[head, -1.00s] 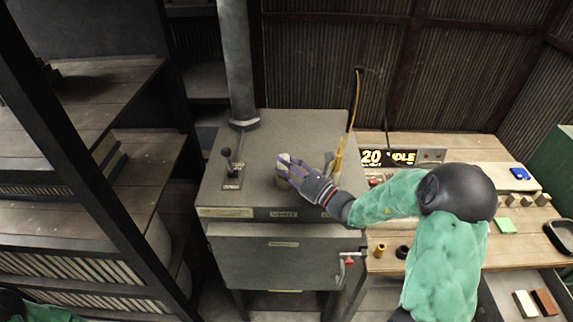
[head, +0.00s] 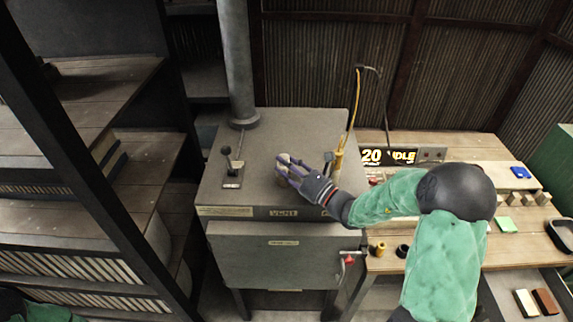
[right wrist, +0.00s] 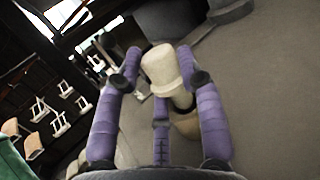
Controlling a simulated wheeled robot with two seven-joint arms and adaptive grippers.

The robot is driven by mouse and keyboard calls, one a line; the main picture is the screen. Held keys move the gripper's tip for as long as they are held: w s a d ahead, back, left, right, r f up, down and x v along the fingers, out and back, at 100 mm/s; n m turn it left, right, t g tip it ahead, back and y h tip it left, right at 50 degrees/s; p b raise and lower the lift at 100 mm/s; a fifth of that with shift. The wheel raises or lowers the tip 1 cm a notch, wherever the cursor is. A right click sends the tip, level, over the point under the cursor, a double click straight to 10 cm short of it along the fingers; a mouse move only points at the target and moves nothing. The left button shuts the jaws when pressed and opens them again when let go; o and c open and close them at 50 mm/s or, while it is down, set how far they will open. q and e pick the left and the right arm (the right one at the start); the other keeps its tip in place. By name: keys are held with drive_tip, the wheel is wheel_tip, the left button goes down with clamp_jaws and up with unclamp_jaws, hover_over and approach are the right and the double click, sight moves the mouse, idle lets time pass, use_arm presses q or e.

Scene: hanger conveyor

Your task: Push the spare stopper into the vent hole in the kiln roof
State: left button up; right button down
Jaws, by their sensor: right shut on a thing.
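The kiln (head: 223,275) is a grey box with a flat roof (head: 305,130) and a "VENT" label on its front edge. My right gripper (head: 287,167) reaches over the middle of the roof. Its purple fingers, also in the right wrist view (right wrist: 165,85), are shut around a cream stopper (right wrist: 162,68) with a rounded end. A tan rounded piece (right wrist: 187,124) shows beyond the stopper, close to the roof; I cannot tell whether it is the stopper's lower part or a collar. The vent hole is hidden by the hand. My left gripper is out of view.
A flue pipe (head: 238,60) and a black-knobbed lever (head: 229,160) stand left of the hand. A yellow-handled tool with a cable (head: 339,155) is close on its right. A workbench (head: 480,253) with small items lies to the right, and shelves (head: 140,165) to the left.

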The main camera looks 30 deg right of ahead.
drive_tip(key=shift+s+f+b, duration=0.1)
drive_tip(key=shift+f+b, duration=0.25)
drive_tip(key=shift+f, duration=0.15)
drive_tip(key=shift+r+p, duration=0.3)
drive_tip(key=shift+p, duration=0.05)
idle(0.3)
drive_tip(key=shift+r+p, duration=0.3)
drive_tip(key=shift+r, duration=0.2)
drive_tip(key=shift+f+b, duration=0.5)
drive_tip(key=shift+f, duration=0.1)
idle(1.2)
drive_tip(key=shift+f, duration=0.2)
drive_tip(key=shift+r, duration=0.25)
idle(0.3)
drive_tip(key=shift+r+p, duration=0.55)
drive_tip(key=shift+r, duration=0.05)
